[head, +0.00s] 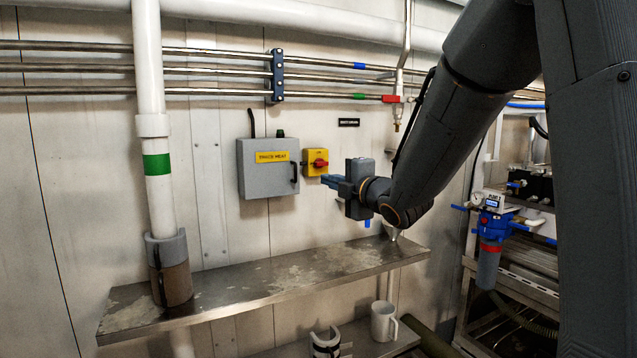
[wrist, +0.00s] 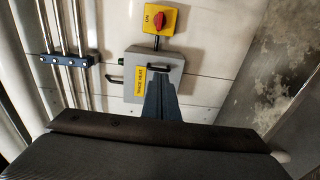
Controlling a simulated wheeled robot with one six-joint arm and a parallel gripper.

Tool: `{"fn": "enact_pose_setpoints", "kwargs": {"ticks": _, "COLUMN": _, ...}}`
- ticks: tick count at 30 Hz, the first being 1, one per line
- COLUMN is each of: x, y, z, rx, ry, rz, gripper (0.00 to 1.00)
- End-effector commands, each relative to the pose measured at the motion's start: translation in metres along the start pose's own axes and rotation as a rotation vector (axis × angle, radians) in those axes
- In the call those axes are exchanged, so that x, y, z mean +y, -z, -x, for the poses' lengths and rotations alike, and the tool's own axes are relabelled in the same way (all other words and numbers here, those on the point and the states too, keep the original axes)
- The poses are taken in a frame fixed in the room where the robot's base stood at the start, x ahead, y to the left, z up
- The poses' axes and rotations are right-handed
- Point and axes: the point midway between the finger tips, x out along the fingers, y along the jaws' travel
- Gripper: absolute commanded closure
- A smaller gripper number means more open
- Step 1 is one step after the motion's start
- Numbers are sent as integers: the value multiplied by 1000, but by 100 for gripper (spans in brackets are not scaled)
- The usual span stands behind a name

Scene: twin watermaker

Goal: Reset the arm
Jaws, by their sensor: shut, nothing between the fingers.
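My gripper (head: 328,180) is raised in front of the wall, above the metal shelf, with its fingers pointing left. Its fingers are together and hold nothing. In the head view the fingertips are just right of a grey box (head: 262,183) with a yellow label and a black handle. A yellow switch with a red knob (head: 318,163) is just above the fingertips. In the wrist view my gripper (wrist: 158,88) overlaps the lower part of the grey box (wrist: 140,64), and the yellow switch (wrist: 157,20) is above it. I cannot tell the gap to the wall.
A stained metal shelf (head: 270,278) runs below my gripper. A white pipe with a green band (head: 157,164) stands left. A white mug (head: 384,321) is on a lower shelf. A blue filter unit (head: 490,225) and a rack are at the right. Thin pipes cross the wall above.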

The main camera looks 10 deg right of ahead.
Motion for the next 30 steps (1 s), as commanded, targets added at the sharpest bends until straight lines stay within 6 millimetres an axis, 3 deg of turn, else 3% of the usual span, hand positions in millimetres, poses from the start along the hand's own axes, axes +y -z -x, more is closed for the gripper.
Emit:
{"fn": "enact_pose_setpoints", "kwargs": {"ticks": 7, "x": -2, "y": -5, "z": 24, "rx": -5, "ry": 5, "rz": -5, "gripper": 100}}
{"fn": "enact_pose_setpoints", "kwargs": {"ticks": 10, "x": -14, "y": -9, "z": 29, "rx": -36, "ry": 45, "rz": -59, "gripper": 100}}
{"fn": "enact_pose_setpoints", "kwargs": {"ticks": 13, "x": -48, "y": -15, "z": 38, "rx": -121, "ry": 147, "rz": -200, "gripper": 100}}
{"fn": "enact_pose_setpoints", "kwargs": {"ticks": 16, "x": -100, "y": -20, "z": 60, "rx": -264, "ry": 295, "rz": -418, "gripper": 100}}
{"fn": "enact_pose_setpoints", "kwargs": {"ticks": 20, "x": -174, "y": -14, "z": 109, "rx": -494, "ry": 496, "rz": -726, "gripper": 100}}
{"fn": "enact_pose_setpoints", "kwargs": {"ticks": 24, "x": -239, "y": 11, "z": 176, "rx": -764, "ry": 682, "rz": -1019, "gripper": 100}}
{"fn": "enact_pose_setpoints", "kwargs": {"ticks": 27, "x": -274, "y": 37, "z": 228, "rx": -962, "ry": 800, "rz": -1191, "gripper": 100}}
{"fn": "enact_pose_setpoints", "kwargs": {"ticks": 30, "x": -295, "y": 63, "z": 274, "rx": -1144, "ry": 892, "rz": -1322, "gripper": 100}}
